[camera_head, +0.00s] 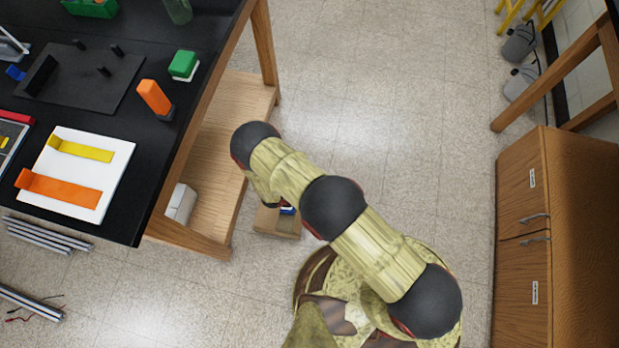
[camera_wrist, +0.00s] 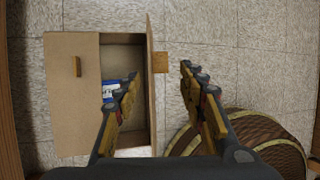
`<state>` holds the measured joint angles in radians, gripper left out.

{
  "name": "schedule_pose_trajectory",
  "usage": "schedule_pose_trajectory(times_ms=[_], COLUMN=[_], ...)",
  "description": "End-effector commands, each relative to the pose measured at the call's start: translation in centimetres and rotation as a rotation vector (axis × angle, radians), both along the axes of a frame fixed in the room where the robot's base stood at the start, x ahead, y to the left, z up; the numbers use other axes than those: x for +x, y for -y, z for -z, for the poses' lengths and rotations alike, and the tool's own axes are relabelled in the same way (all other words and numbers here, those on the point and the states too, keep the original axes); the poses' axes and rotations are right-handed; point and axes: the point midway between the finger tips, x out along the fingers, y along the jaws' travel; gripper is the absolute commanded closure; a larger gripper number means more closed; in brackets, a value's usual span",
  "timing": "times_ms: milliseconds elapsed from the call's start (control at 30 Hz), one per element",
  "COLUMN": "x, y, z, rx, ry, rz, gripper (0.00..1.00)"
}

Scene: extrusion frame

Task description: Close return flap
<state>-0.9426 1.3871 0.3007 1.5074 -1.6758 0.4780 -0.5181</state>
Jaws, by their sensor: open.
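A brown cardboard box (camera_wrist: 72,112) is on the floor in the wrist view. Its left part is covered by a panel with a small tan tab (camera_wrist: 77,66). Its right part is open, with a blue and white item (camera_wrist: 110,90) inside. A narrow flap (camera_wrist: 151,100), seen nearly edge-on, stands along the right side of the opening, with a tan tab (camera_wrist: 160,62) sticking out to the right. My gripper (camera_wrist: 160,76) is open, one finger over the opening and the other right of the flap. Contact cannot be told. In the head view the box (camera_head: 277,226) is partly hidden by my arm.
A black-topped bench (camera_head: 120,213) with a wooden lower shelf (camera_head: 215,165) stands left of the box, holding a white tray (camera_head: 118,150). A wooden cabinet (camera_head: 560,230) stands at the right.

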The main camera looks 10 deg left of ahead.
Motion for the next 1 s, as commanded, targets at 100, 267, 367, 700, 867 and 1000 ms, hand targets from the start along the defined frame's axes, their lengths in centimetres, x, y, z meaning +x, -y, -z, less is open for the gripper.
schedule_pose_trajectory(times_ms=[100, 267, 367, 700, 867, 1000], x=[0.6, 1.6, 2.0, 2.5, 2.4, 2.4], y=[0.7, 1.3, 1.6, 1.8, 1.9, 1.9], z=[2.0, 4.2, 5.2, 5.9, 5.9, 5.9], rx=[-0.001, 0.000, 0.000, 0.001, 0.001, 0.001], ry=[-0.001, 0.000, -0.001, 0.001, 0.001, 0.000], rz=[0.004, 0.006, 0.005, 0.006, 0.006, 0.006], gripper=[0.59, 0.59, 0.59, 0.59, 0.62, 0.70])
